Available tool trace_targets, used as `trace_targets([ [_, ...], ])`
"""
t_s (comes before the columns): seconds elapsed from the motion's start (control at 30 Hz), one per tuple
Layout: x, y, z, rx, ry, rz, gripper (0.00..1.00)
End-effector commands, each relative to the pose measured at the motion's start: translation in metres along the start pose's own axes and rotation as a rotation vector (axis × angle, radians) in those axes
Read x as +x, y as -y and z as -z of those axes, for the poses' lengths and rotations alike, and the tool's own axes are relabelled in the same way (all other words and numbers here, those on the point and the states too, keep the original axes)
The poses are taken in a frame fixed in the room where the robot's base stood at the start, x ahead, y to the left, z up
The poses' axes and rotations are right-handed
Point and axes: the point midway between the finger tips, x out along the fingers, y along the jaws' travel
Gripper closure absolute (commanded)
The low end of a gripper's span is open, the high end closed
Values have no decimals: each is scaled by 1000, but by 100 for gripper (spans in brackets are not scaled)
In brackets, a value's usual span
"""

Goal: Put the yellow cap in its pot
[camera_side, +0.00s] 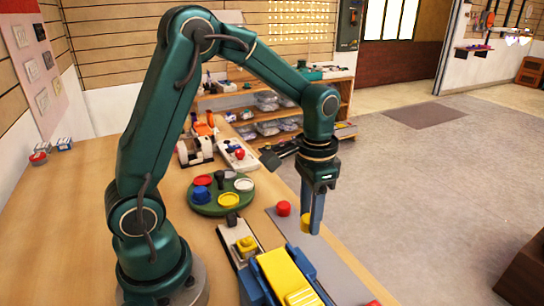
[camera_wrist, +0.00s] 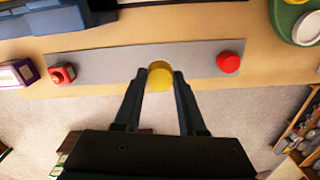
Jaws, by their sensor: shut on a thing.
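The yellow cap (camera_side: 306,223) is held between the fingertips of my gripper (camera_side: 313,228), over the right-hand edge of the table. In the wrist view the yellow cap (camera_wrist: 160,77) sits between the two fingers (camera_wrist: 160,76), in front of the grey strip. The round green stand (camera_side: 208,210) is to the left of my gripper, on the table. In the wrist view only part of the green stand (camera_wrist: 279,22) shows, at the top right corner, and the yellow pot is out of view.
A red cap (camera_side: 283,208) stands on the grey strip (camera_side: 342,281), between my gripper and the stand. The stand also bears a red pot (camera_side: 203,181), a white pot (camera_side: 243,184) and a blue piece (camera_side: 201,195). A blue and yellow device (camera_side: 283,275) stands in front.

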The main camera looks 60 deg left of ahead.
Motion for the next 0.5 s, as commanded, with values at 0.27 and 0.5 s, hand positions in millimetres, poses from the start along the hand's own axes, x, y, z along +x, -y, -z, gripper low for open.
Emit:
trace_targets([
  [0.27,-36,52,-31,-8,-4,2,100],
  [0.5,-50,73,-44,-8,-4,2,100],
])
